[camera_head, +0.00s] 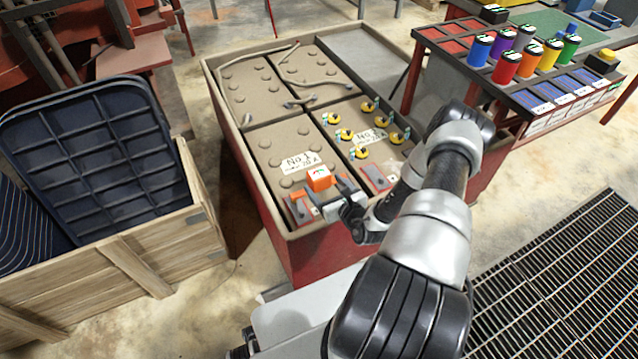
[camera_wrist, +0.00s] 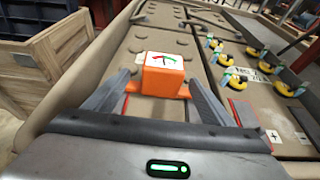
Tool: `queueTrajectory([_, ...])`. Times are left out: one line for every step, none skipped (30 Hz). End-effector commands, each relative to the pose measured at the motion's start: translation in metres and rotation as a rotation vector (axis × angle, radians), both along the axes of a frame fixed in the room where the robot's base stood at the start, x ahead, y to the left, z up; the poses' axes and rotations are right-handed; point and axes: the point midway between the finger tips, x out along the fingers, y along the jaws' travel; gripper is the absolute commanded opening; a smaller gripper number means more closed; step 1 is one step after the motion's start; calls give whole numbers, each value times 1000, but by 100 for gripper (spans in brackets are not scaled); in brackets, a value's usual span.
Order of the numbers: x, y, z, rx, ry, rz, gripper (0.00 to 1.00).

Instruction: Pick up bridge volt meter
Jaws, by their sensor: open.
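The bridge volt meter (camera_head: 319,178) is an orange box with a white dial face carrying a red and green arc. It sits at the near end of the No 1 battery block (camera_head: 262,150). In the wrist view the meter (camera_wrist: 163,76) stands between my two fingers. My gripper (camera_head: 335,198) is open, with one finger on each side of the meter in the wrist view (camera_wrist: 160,92). Gaps show between the fingers and the box. An orange base part shows under the box; its lower end is hidden by the gripper body.
A red-sided tray (camera_head: 285,243) holds the battery blocks. Yellow caps (camera_head: 362,153) stand on the No 2 block at right. A wooden crate (camera_head: 160,262) with a dark grid panel stands at left. A rack of coloured cans (camera_head: 505,65) is at upper right.

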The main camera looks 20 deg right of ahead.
Motion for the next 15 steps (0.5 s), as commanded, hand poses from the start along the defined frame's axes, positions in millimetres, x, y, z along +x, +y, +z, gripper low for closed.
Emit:
queueTrajectory([3, 0, -1, 0, 0, 1, 77])
queueTrajectory([4, 1, -2, 0, 0, 1, 77])
queueTrajectory([6, 1, -2, 0, 0, 1, 77])
queueTrajectory([8, 0, -3, 0, 0, 1, 77])
queueTrajectory([11, 0, -4, -1, -1, 1, 77])
queueTrajectory([16, -1, -6, -1, -2, 0, 77])
queueTrajectory([21, -2, -8, -2, -2, 1, 77])
queueTrajectory([25, -2, -10, -1, -1, 0, 77])
queueTrajectory([32, -3, -11, -1, -3, -1, 77])
queueTrajectory([36, -3, -12, 0, -2, 0, 77])
queueTrajectory([40, -3, -14, 0, -1, 1, 77])
queueTrajectory([45, -2, -15, -1, -2, 1, 77])
queueTrajectory([48, -2, -16, -1, -1, 1, 77])
queueTrajectory([50, -2, -17, 0, -1, 1, 77])
queueTrajectory([52, -2, -17, 0, 0, 1, 77])
